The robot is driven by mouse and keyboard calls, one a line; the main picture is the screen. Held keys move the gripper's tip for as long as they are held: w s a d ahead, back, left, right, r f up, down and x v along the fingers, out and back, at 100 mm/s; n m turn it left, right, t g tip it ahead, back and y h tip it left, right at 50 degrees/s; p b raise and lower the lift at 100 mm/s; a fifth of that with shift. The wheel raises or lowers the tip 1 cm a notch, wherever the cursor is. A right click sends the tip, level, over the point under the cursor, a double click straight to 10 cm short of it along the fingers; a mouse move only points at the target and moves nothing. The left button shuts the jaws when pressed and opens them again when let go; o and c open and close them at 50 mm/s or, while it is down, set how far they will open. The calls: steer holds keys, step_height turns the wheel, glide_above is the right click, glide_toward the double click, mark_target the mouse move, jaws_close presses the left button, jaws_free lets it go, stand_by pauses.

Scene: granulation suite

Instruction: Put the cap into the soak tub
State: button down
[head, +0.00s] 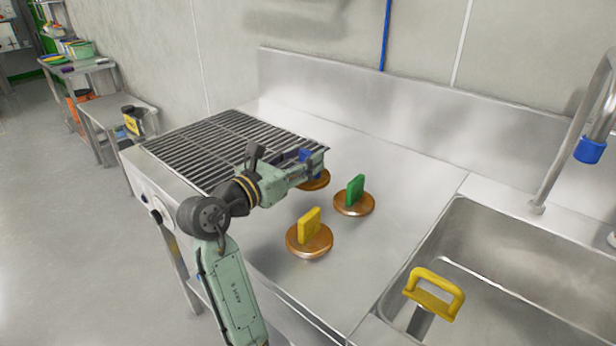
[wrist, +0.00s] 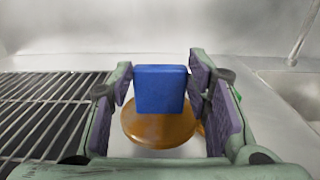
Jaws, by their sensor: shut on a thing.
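Three copper-coloured round caps with upright block handles are on the steel counter. The blue-handled cap (head: 318,182) is the farthest, by the rack's right edge. My gripper (head: 310,160) is shut on its blue handle (wrist: 160,90), with one finger on each side; its copper disc (wrist: 158,130) shows below. I cannot tell whether this disc touches the counter. The green-handled cap (head: 355,194) and the yellow-handled cap (head: 309,240) stand free, to the right and nearer. A steel sink basin (head: 510,240), the only tub-like thing in view, is at the right.
A black wire rack (head: 225,145) lies left of the caps. A yellow handle (head: 436,290) stands up at the basin's near left. A tap (head: 572,140) with a blue collar rises behind the basin. Bare counter (head: 400,215) lies between caps and basin.

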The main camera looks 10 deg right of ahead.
steer(key=shift+f, duration=2.05)
steer(key=shift+f, duration=0.1)
steer(key=c, duration=0.9)
jaws_free()
steer(key=shift+f, duration=0.1)
steer(key=shift+o, duration=0.2)
steer(key=shift+s+a, duration=0.1)
steer(key=shift+a, duration=0.1)
steer(key=b+v, duration=0.2)
steer(key=v, duration=0.9)
steer(key=shift+s+a, duration=0.2)
steer(key=shift+s, duration=0.05)
